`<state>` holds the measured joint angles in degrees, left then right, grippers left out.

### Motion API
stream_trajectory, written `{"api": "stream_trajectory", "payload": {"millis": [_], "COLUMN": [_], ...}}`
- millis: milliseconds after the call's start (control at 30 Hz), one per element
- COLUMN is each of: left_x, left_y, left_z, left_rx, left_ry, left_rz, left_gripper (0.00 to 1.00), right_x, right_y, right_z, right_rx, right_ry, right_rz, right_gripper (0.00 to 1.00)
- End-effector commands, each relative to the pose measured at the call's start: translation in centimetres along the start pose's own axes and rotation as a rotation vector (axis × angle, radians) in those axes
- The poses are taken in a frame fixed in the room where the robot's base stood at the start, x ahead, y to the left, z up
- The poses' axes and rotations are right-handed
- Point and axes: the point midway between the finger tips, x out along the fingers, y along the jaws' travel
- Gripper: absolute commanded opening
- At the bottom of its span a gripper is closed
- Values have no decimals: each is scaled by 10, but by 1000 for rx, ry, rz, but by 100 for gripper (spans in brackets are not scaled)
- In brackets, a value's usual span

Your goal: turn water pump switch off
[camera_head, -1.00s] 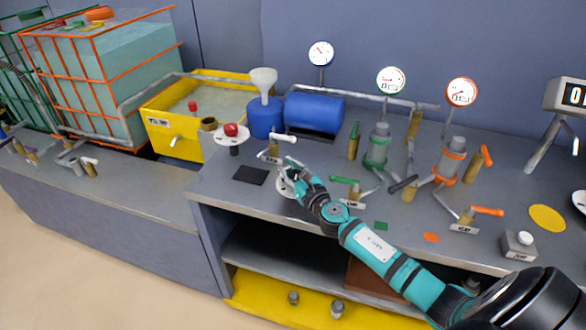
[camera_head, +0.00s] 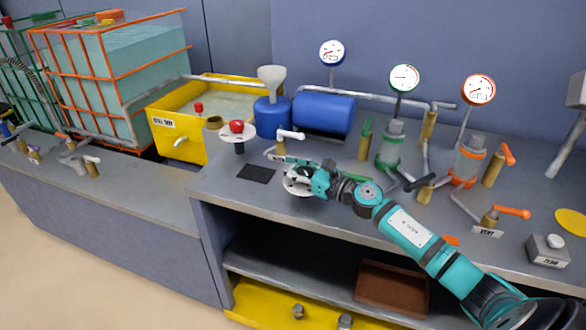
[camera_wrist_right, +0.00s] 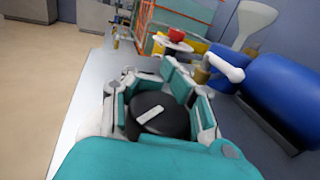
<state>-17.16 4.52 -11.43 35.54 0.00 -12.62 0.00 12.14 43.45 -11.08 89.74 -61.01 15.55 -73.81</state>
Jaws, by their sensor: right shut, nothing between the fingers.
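A black round knob (camera_wrist_right: 158,118) with a white pointer mark shows in the right wrist view, below the fingers; it looks like the pump switch. Its white disc (camera_head: 291,186) is on the bench top in the head view, mostly covered by my gripper. My right gripper (camera_head: 306,178) is at this disc, low over the bench. Its fingers (camera_wrist_right: 160,95) are shut with nothing gripped, and stand close around the knob's edge; I cannot tell whether they touch it. The knob's label is not readable. My left gripper is not in view.
A red button (camera_head: 236,127) on a white plate, a white-handled valve (camera_head: 290,135) and a black square (camera_head: 256,174) are close by. A blue tank (camera_head: 323,115) and a yellow basin (camera_head: 178,138) stand behind. Valves with green and orange handles are to the right.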

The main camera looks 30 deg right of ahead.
Motion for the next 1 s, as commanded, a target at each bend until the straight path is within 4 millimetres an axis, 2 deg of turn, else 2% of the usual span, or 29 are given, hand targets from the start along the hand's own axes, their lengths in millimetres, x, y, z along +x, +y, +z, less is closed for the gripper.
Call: {"api": "stream_trajectory", "payload": {"millis": [267, 633, 1000], "left_x": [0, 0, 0], "left_y": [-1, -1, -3], "left_z": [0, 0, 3], "left_rx": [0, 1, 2], "left_ry": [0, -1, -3], "left_rz": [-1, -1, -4], "left_gripper": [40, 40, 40], "right_x": [0, 0, -6], "right_y": [0, 0, 0], "right_z": [0, 0, -1], "right_rx": [4, 1, 1], "right_ry": [0, -1, 1], "right_rz": [0, -1, -1], "right_gripper": [0, 48, 48]}}
